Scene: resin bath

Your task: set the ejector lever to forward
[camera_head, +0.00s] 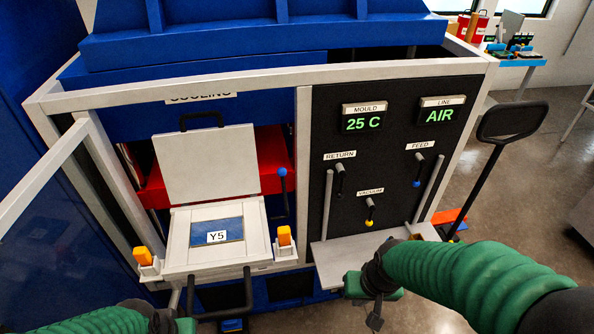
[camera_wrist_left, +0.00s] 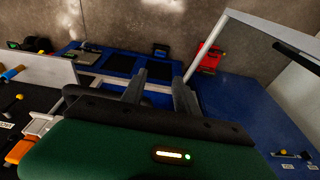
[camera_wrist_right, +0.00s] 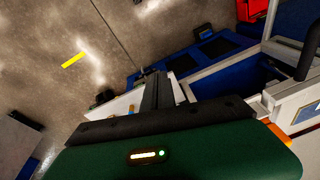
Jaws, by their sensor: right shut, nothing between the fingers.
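A lever with a blue knob (camera_head: 283,172) stands upright at the right side of the opening, beside the red part. No label reading ejector is legible, so I cannot tell for sure that this is the ejector lever. My right gripper (camera_head: 375,320) points down in front of the shelf under the dark panel, apart from the levers. Its fingers are together and empty in the right wrist view (camera_wrist_right: 158,78). My left gripper is at the bottom edge of the head view, its fingers out of frame. In the left wrist view its fingers (camera_wrist_left: 158,82) are apart and empty.
The dark panel (camera_head: 330,110) carries return (camera_head: 340,180), feed (camera_head: 417,170) and vacuum (camera_head: 369,212) levers. An open-lidded box marked Y5 (camera_head: 185,235) juts out between two orange-topped blocks (camera_head: 150,255). A black paddle-topped post (camera_head: 512,122) stands at right.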

